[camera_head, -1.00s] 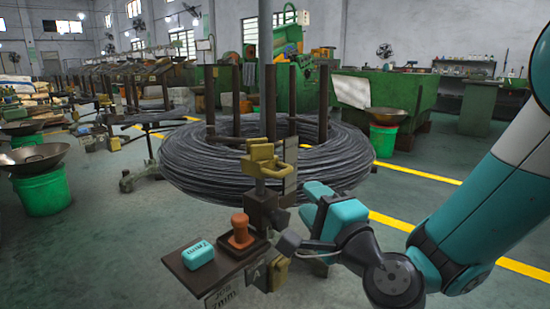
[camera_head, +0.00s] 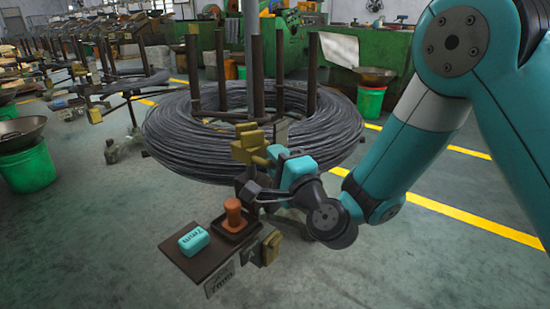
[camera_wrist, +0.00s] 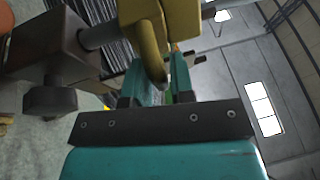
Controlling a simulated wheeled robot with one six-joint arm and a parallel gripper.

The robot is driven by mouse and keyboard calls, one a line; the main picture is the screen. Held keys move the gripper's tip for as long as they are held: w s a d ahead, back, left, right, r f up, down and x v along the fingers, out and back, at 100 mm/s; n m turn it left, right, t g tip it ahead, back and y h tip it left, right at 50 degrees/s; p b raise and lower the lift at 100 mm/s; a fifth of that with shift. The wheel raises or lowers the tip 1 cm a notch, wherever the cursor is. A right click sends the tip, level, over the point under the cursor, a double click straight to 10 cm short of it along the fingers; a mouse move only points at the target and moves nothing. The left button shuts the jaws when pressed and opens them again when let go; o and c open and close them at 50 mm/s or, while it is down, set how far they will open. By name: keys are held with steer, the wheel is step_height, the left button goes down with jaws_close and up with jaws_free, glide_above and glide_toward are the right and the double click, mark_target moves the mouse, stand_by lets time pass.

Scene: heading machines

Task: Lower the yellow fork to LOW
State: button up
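The yellow fork (camera_head: 248,146) sits at the top of a dark upright on the machine stand, in front of the wire coil. In the wrist view the yellow fork (camera_wrist: 148,38) is large and close, and its curved end hangs down in front of the gap between my fingers. My gripper (camera_head: 268,163) is just right of the fork in the head view. No LOW mark is readable.
A second yellow piece (camera_head: 271,247) is lower on the stand. The wire coil (camera_head: 180,135) stands behind. Floor at left front is clear.

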jaws_close()
step_height(320, 180, down, 6)
steer(key=b, duration=0.5)
steer(key=shift+a+r+b, duration=0.1)
steer(key=shift+r+b, duration=0.05)
steer(key=shift+b, duration=0.15)
steer(key=shift+s, duration=0.1)
steer(key=shift+o, duration=1.9)
jaws_free()
steer(key=shift+a, duration=0.1)
steer(key=shift+r, duration=0.1)
